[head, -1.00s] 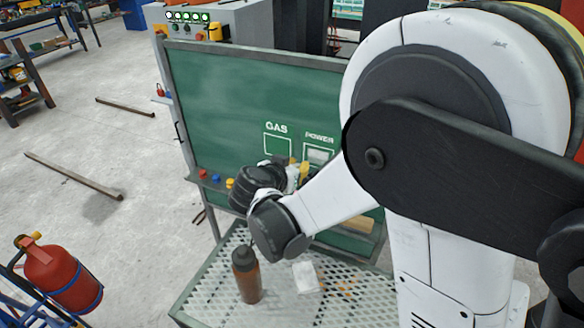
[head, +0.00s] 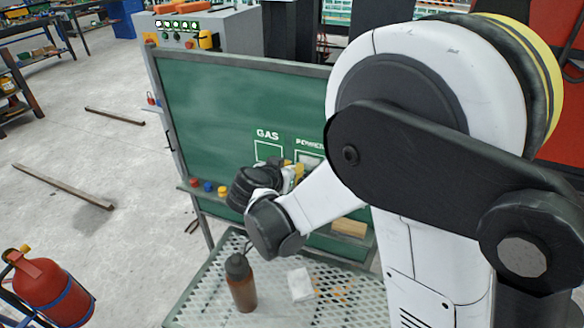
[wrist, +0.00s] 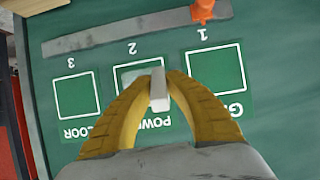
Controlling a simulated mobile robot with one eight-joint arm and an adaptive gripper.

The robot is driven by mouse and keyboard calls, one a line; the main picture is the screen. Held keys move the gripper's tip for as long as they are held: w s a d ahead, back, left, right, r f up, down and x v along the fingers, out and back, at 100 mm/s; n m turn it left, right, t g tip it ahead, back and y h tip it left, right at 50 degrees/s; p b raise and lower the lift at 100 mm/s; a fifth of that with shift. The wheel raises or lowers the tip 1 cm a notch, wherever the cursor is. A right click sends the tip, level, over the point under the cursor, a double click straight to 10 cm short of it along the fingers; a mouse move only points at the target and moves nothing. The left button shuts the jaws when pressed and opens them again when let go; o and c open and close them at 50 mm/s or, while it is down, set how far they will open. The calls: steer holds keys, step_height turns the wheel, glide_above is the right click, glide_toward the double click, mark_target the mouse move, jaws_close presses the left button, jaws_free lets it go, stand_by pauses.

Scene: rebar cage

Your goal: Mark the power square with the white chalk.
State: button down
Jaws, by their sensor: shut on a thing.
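The green chalkboard (head: 235,120) stands ahead of me with outlined squares. In the wrist view it appears upside down: the power square (wrist: 122,76), under the number 2, lies between the gas square (wrist: 226,70) and the floor square (wrist: 67,97). My gripper (wrist: 160,82) is shut on the white chalk (wrist: 158,92), a short pale stick. The chalk overlaps the power square in that view; I cannot tell whether it touches the board. My fingers hide part of the square and its label. In the head view my arm covers part of the power square (head: 309,160).
A grey ledge (wrist: 110,36) crosses the board, with an orange item (wrist: 204,10) on it. A fire extinguisher (head: 45,288) stands at lower left.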

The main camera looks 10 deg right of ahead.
steer(key=shift+w+d, duration=0.45)
steer(key=shift+w, duration=0.2)
steer(key=shift+s+d+b, duration=0.55)
steer(key=shift+s+d, duration=1.4)
steer(key=shift+d, duration=1)
steer(key=shift+w+a+b, duration=0.1)
steer(key=shift+w+a, duration=0.55)
steer(key=shift+a, duration=0.35)
steer(key=shift+w+a+b, duration=0.1)
steer(key=shift+w+a, duration=0.6)
steer(key=shift+a, duration=0.3)
steer(key=shift+w+a+b, duration=0.1)
steer(key=shift+w+a, duration=0.55)
steer(key=shift+a, duration=0.35)
steer(key=s+a, duration=0.3)
steer(key=s, duration=0.2)
steer(key=shift+a, duration=0.15)
